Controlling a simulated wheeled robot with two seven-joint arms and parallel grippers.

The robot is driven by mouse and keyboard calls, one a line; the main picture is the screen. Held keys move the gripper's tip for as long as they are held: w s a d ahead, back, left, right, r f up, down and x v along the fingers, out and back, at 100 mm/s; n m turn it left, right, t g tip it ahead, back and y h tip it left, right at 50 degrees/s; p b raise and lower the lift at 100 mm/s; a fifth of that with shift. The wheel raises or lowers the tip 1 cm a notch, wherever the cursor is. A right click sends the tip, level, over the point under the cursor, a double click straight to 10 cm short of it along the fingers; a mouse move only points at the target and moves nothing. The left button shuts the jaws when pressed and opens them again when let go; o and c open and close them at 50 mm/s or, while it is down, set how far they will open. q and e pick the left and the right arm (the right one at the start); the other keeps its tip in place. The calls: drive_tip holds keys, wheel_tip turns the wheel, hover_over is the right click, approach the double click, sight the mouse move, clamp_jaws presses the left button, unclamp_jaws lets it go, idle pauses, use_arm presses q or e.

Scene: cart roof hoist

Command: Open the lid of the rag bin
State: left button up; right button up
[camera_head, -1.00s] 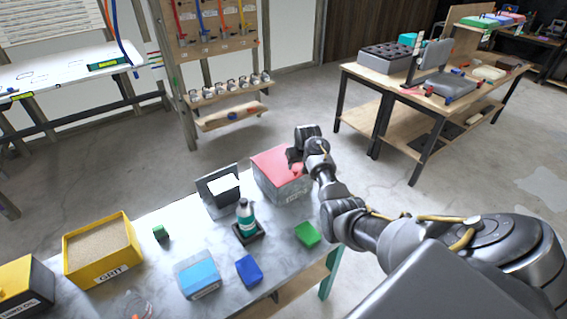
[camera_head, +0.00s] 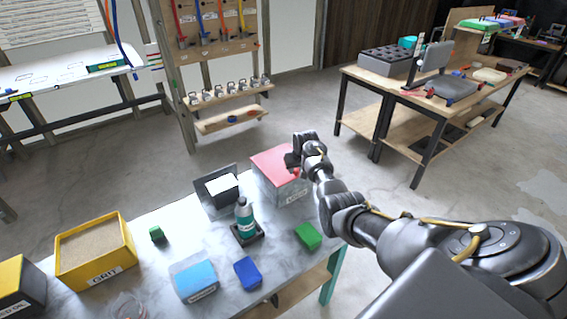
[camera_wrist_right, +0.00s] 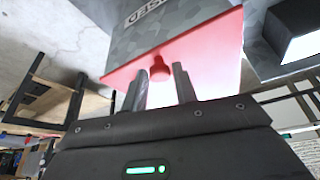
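The rag bin (camera_head: 288,190) is a grey box with a white label at the back right of the near workbench. Its red lid (camera_head: 268,160) lies closed on top and carries a small red knob. My right gripper (camera_head: 291,163) is over the lid's right side, at the knob, and partly hides the lid. In the right wrist view the two fingers (camera_wrist_right: 161,86) are apart, with the red knob (camera_wrist_right: 159,69) between their tips and the red lid (camera_wrist_right: 212,60) behind. Contact with the knob cannot be told. My left gripper is not in view.
On the bench (camera_head: 150,218) beside the bin stand a dark stand with a white face (camera_head: 222,184) and a teal bottle (camera_head: 244,218). A green block (camera_head: 308,236), a blue block (camera_head: 248,273) and a yellow grit box (camera_head: 95,250) lie nearer or further left.

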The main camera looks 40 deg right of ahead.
drive_tip(key=shift+c, duration=1.3)
drive_tip(key=shift+r, duration=0.15)
drive_tip(key=shift+o, duration=0.2)
drive_tip(key=shift+w+r+p, duration=0.25)
drive_tip(key=shift+r+p, duration=0.3)
drive_tip(key=shift+r, duration=0.3)
drive_tip(key=shift+w+r+p, duration=0.2)
drive_tip(key=shift+r+p, duration=0.4)
drive_tip(key=shift+r, duration=0.2)
drive_tip(key=shift+w+r+p, duration=0.25)
drive_tip(key=shift+r+p, duration=0.3)
drive_tip(key=shift+r, duration=0.3)
drive_tip(key=shift+w+r, duration=0.4)
drive_tip(key=shift+r, duration=0.35)
drive_tip(key=shift+w+r, duration=0.45)
drive_tip(key=shift+r, duration=0.35)
drive_tip(key=shift+w+r, duration=0.4)
drive_tip(key=shift+r, duration=0.35)
